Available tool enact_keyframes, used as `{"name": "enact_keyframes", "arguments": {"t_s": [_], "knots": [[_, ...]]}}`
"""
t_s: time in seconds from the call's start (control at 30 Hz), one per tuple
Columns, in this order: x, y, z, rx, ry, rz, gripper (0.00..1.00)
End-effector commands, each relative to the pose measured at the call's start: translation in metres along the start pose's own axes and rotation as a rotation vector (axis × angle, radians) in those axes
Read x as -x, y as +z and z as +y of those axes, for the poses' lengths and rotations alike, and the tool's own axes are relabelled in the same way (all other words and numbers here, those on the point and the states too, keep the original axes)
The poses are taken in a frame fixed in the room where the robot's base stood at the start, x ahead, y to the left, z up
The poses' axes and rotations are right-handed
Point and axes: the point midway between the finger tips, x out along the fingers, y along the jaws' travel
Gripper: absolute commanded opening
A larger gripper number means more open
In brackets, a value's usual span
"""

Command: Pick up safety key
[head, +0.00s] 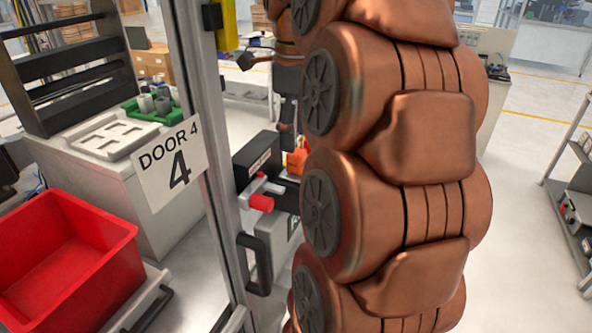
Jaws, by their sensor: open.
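A black safety switch box (257,160) with a white label is mounted by the door post. Below it is a grey and red part with a red cylindrical end (262,203); I cannot tell for sure whether this is the safety key. A small orange piece (297,160) shows just right of the box, partly hidden by my copper arm. My gripper (287,128) is a dark shape pointing down above the orange piece. It is open, and much of it is hidden behind my arm. I cannot tell whether it touches anything.
The door post (205,150) with a "DOOR 4" sign (168,166) stands left of my arm. A black door handle (258,265) sticks out below the switch. A red bin (60,255) is at lower left. Open floor lies to the right, before a shelf (575,200).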

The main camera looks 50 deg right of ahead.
Motion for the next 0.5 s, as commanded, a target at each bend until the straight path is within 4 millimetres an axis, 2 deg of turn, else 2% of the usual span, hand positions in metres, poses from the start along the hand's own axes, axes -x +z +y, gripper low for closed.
{"name": "enact_keyframes", "arguments": {"t_s": [0.23,0.5], "knots": [[-0.03,0.0,-0.001,0.002,0.001,-0.001,0.62],[-0.046,-0.001,-0.001,0.0,0.002,-0.001,0.62]]}}
